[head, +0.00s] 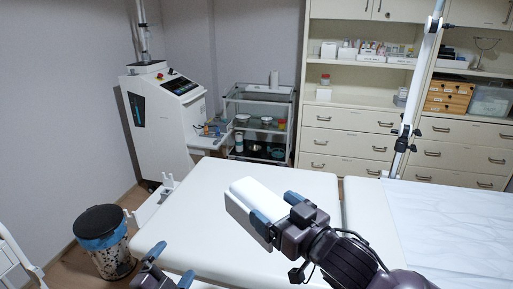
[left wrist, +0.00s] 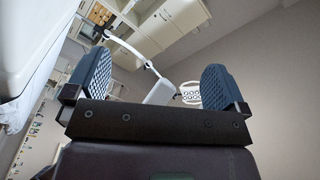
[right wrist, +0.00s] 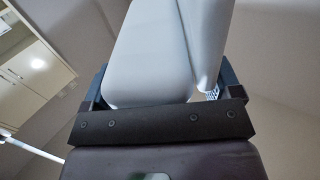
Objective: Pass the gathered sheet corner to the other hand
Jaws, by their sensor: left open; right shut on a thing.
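My right gripper (head: 279,212) is shut on a white, smooth, slab-like thing (head: 255,195) above the middle of the couch. The same pale thing (right wrist: 155,55) fills the space between the fingers in the right wrist view. I cannot tell whether it is a sheet corner. A thin white sheet (head: 450,220) with faint crease lines lies on the couch's right section. My left gripper (head: 169,266) is low at the couch's left front edge, left of the right gripper and apart from it. It is open and empty; its blue fingers stand wide apart in the left wrist view (left wrist: 155,88).
The white couch (head: 195,195) spans the front. A waste bin (head: 103,245) stands at left on the floor. Behind are a white machine (head: 165,120), a glass trolley (head: 258,125) and cabinets (head: 345,145). A white jointed pole (head: 412,100) rises behind the couch.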

